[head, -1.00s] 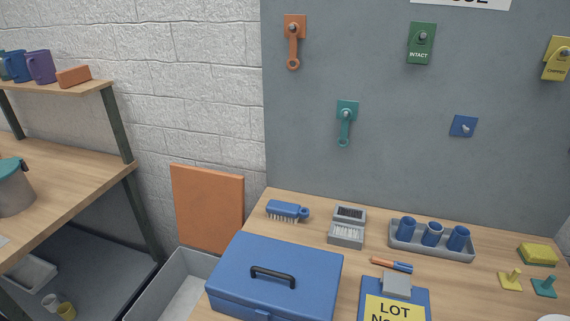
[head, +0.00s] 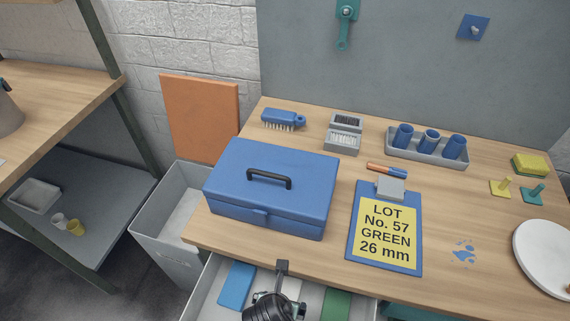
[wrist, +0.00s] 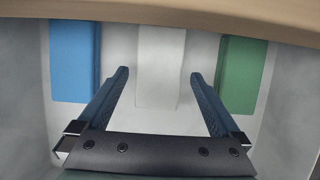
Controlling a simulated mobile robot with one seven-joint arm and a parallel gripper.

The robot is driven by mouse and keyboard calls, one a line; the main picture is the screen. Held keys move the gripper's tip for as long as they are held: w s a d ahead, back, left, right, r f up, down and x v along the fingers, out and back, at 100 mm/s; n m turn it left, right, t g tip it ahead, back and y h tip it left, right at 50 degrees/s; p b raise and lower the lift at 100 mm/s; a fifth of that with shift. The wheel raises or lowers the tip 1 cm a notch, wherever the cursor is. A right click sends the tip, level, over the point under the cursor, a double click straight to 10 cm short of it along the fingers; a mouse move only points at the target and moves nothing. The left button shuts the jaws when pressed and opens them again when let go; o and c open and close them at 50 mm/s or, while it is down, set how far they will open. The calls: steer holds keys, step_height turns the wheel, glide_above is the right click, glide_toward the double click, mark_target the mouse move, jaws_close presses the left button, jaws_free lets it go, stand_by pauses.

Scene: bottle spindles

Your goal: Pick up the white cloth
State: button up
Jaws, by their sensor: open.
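The white cloth (wrist: 161,50) lies in an open drawer (head: 350,303) between a blue cloth (wrist: 74,60) and a green cloth (wrist: 240,75). In the head view the white cloth (head: 292,288) is partly hidden by my arm. My gripper (wrist: 160,76) is open and empty in the wrist view, with one finger to each side of the white cloth's near part. How far the fingertips are above the cloth cannot be told. In the head view my gripper (head: 270,300) is over the drawer, its fingertips hidden.
The workbench edge (wrist: 200,14) overhangs the drawer's far part. On the bench are a blue toolbox (head: 272,185), a clipboard (head: 385,228), a tray with blue cups (head: 428,148) and a white plate (head: 545,258). A grey bin (head: 165,240) stands left of the drawer.

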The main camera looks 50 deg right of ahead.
mark_target(292, 287)
steer(key=shift+x, duration=1.55)
steer(key=c, duration=1.2)
